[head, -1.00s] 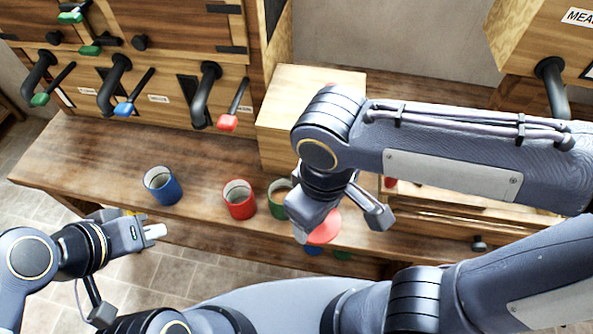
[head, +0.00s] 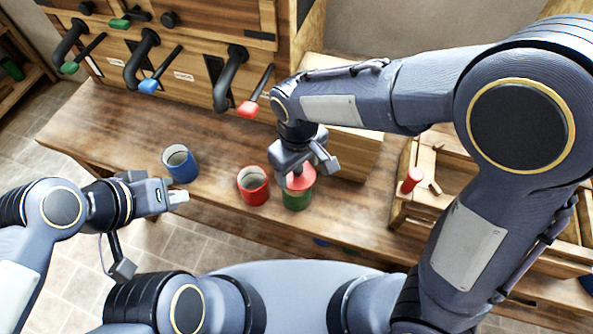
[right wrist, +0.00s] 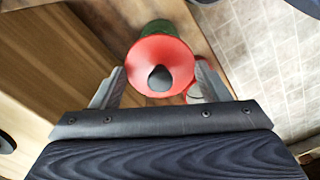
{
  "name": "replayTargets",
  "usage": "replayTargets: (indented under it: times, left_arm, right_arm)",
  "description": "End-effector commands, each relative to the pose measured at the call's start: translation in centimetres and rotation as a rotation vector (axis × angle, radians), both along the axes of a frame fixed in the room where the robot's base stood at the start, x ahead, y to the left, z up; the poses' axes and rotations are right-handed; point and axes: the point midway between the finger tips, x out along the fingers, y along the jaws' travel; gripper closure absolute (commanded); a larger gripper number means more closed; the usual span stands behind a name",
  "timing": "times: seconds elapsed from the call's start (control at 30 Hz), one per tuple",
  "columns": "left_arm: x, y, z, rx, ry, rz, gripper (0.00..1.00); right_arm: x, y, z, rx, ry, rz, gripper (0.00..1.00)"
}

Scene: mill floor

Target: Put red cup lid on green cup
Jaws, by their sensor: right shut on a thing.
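The red lid (head: 302,180) is in my right gripper (head: 304,170) and sits at the mouth of the green cup (head: 297,201). In the right wrist view the lid (right wrist: 150,85) is a red disc with a dark knob between the fingers, and the green cup (right wrist: 158,27) shows behind its rim. I cannot tell whether the lid touches the cup all round. My left gripper (head: 181,197) is away to the left, near the counter's front edge; its jaw opening is unclear.
An open red cup (head: 253,188) stands just left of the green cup, and an open blue cup (head: 180,164) is further left. A wooden tray (head: 398,205) with a small red piece (head: 412,178) is at right. Levered spouts stand behind the wooden counter (head: 110,127).

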Motion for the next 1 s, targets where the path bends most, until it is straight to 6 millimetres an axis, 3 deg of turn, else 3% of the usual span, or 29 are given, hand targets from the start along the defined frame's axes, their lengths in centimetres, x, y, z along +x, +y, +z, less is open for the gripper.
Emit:
replayTargets:
  times: [0.3, 0.9, 0.93, 1.0]
  left_arm:
    - [0.0, 0.0, 0.0, 0.0, 0.0, 0.0, 1.0]
    - [0.0, 0.0, -0.9, 0.0, 0.0, 0.0, 1.0]
    - [0.0, 0.0, -0.8, 0.0, 0.0, 0.0, 1.0]
    - [0.0, 0.0, -0.7, 0.0, 0.0, 0.0, 1.0]
  right_arm:
    - [0.5, 0.3, -3.6, -0.001, 0.001, 0.0, 0.54]
    - [0.5, 0.3, -4.8, -0.001, -0.001, 0.001, 0.54]
    - [0.5, 0.3, -4.8, -0.001, -0.001, 0.001, 0.3]
    - [0.5, 0.3, -4.7, -0.001, -0.001, 0.001, 0.21]
